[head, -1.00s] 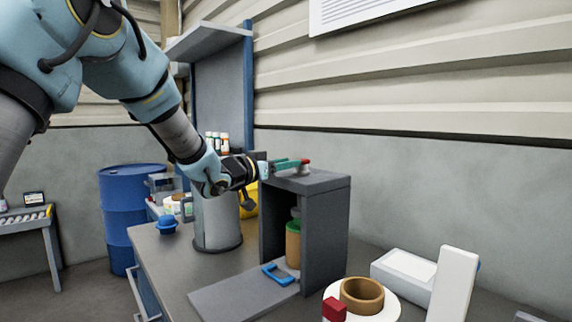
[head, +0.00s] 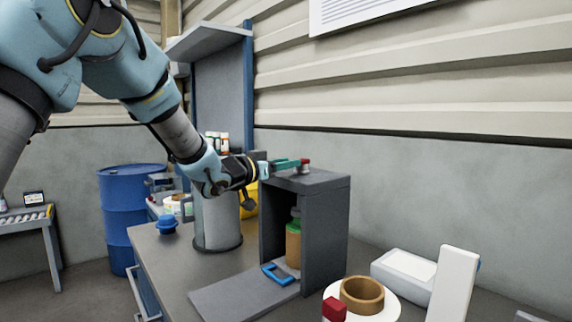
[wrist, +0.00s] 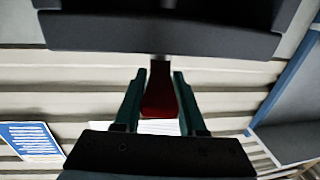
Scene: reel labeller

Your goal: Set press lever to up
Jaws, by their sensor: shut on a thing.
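The press lever appears to be the red-handled part (head: 305,163) on top of the dark grey cabinet (head: 325,184). In the wrist view its red handle (wrist: 160,95) joins a short metal stem. My gripper (head: 296,163) reaches in from the left, level with the cabinet top. In the wrist view the green fingers of my gripper (wrist: 159,82) stand on both sides of the red handle, shut on it. The fingers partly hide the handle in the head view.
The cabinet is open in front, with a brown and green bottle (head: 293,243) inside. A grey cylinder (head: 217,222) stands left of it. A white disc with a brown ring (head: 362,294), a red block (head: 334,309) and a white box (head: 402,268) are at the front right.

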